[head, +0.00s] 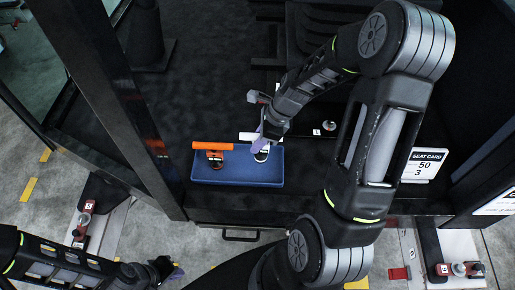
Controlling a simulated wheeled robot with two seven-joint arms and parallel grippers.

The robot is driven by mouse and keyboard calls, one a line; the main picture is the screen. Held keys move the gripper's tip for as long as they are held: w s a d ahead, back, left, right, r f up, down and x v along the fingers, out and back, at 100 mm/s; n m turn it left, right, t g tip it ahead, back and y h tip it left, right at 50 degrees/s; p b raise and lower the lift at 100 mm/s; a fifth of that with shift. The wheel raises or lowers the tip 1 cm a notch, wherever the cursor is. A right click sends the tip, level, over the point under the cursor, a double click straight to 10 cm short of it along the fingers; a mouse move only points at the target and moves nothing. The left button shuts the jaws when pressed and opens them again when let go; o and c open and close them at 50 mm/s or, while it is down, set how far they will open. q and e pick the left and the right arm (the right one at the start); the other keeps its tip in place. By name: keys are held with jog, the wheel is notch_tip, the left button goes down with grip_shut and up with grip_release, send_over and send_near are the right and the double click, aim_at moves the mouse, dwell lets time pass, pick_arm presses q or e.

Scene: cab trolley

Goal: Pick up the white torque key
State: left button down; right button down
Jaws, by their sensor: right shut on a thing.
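The white torque key (261,155) stands at the right end of the blue tray (235,182); its pale bar (245,136) shows beside my gripper. My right gripper (261,143) reaches down from above and is shut on the white torque key, hiding part of it. I cannot tell whether the key touches the tray. An orange torque key (212,146) stands at the tray's left part, a little apart from the white one. My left gripper (172,272) is low at the bottom left, away from the tray; its jaw opening is unclear.
The tray lies on a dark cab floor near its front edge, above a handle (240,236). A seat card sign (425,164) stands at right, behind my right arm. A small white item with a knob (328,126) lies right of the gripper. A dark post stands left.

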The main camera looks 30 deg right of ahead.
aim_at(257, 134)
notch_tip(257, 134, up, 4)
jog(key=shift+r, duration=0.25)
pick_arm(q)
jog(key=shift+r, duration=0.15)
jog(key=shift+r, duration=0.1)
pick_arm(e)
jog(key=shift+d, duration=0.1)
